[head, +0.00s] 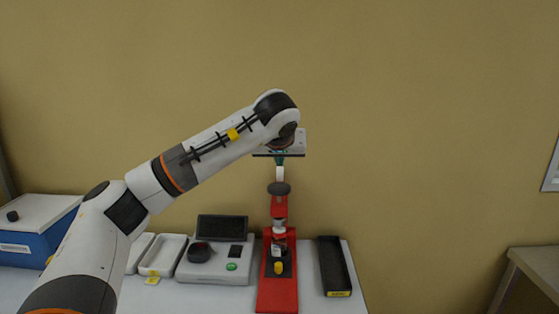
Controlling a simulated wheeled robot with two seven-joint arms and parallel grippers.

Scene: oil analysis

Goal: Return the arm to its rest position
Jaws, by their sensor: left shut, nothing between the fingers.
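My left arm comes in from the left and reaches up to the middle of the head view. Its left gripper (280,172) points down above the red stand (277,284), with its fingers shut and nothing seen between them. The fingers are small in the picture and partly overlap the top of the stand, so I cannot tell whether they touch it. A small bottle with a yellow part (278,267) is on the red stand. My right gripper is not in view.
A grey instrument with a dark screen (222,228) stands left of the stand. White trays (163,255) and a blue box (40,230) are farther left. A black tray (334,266) lies at the right. Free space lies between the table and the side bench (535,262).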

